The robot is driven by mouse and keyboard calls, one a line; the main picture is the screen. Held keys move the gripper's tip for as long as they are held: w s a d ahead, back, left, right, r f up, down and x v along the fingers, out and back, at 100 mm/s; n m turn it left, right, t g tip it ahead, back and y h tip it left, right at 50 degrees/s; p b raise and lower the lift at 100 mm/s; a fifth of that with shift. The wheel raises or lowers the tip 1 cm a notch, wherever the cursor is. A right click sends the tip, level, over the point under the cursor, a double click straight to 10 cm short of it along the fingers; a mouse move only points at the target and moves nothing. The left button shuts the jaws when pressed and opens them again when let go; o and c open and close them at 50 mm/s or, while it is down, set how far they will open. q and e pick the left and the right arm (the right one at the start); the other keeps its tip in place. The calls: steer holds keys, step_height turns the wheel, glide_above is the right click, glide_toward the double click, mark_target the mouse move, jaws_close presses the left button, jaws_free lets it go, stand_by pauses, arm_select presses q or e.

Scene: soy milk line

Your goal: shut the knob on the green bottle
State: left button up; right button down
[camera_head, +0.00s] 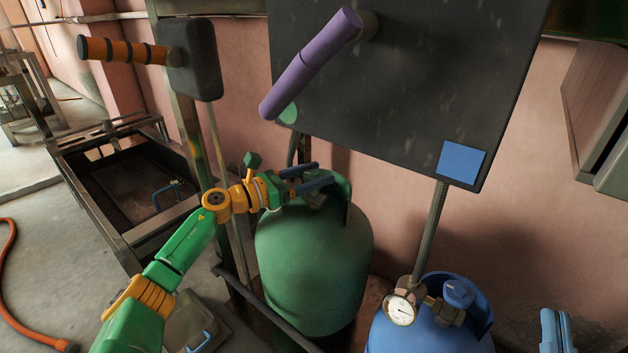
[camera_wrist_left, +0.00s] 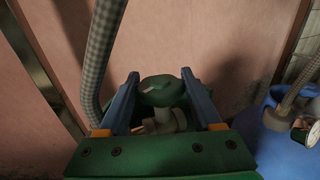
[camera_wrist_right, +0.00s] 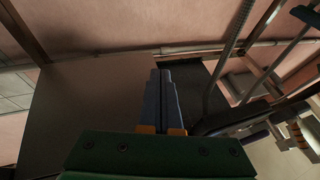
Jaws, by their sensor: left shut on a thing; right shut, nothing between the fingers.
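The green bottle (camera_head: 313,265) stands upright near the wall, with a raised collar around its top. Its round green knob (camera_wrist_left: 161,92) sits on a pale valve and shows between the fingers in the left wrist view. My left gripper (camera_head: 318,179) reaches over the bottle's top and is shut on the knob, one blue finger on each side. In the head view the fingers and collar mostly hide the knob. My right gripper (camera_head: 557,328) is at the lower right corner, shut and empty. Its fingers are together in the right wrist view (camera_wrist_right: 163,80).
A blue bottle (camera_head: 425,335) with a gauge (camera_head: 401,311) and blue knob (camera_head: 459,293) stands right of the green one. A dark panel (camera_head: 405,85) with a purple handle (camera_head: 310,64) overhangs both. A hose (camera_head: 430,235) runs down to the blue bottle.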

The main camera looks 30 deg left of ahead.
mark_target(305, 177)
arm_select(q)
steer(key=shift+r+h+b, duration=0.15)
steer(key=shift+h+b, duration=0.15)
arm_select(e)
steer(key=s+r+t, duration=0.1)
steer(key=s+r+t+y, duration=0.1)
steer(key=r, duration=0.1)
steer(key=s+r+t, duration=0.1)
steer(key=r, duration=0.1)
steer(key=shift+s+n+y, duration=0.1)
steer(key=shift+n+y, duration=0.3)
arm_select(q)
steer(key=o, duration=1.4)
steer(key=shift+c, duration=0.2)
steer(key=shift+s+a, duration=0.15)
steer(key=shift+s, duration=0.1)
steer(key=v, duration=0.6)
steer(key=shift+p, duration=0.4)
steer(key=shift+s+a, duration=0.1)
steer(key=shift+s, duration=0.1)
arm_select(e)
steer(key=w+f+g, duration=0.1)
steer(key=w+f+h, duration=0.1)
steer(key=f, duration=0.1)
steer(key=w+f+g, duration=0.1)
steer(key=shift+f+m+g+h, duration=0.25)
steer(key=shift+m+g+h, duration=0.05)
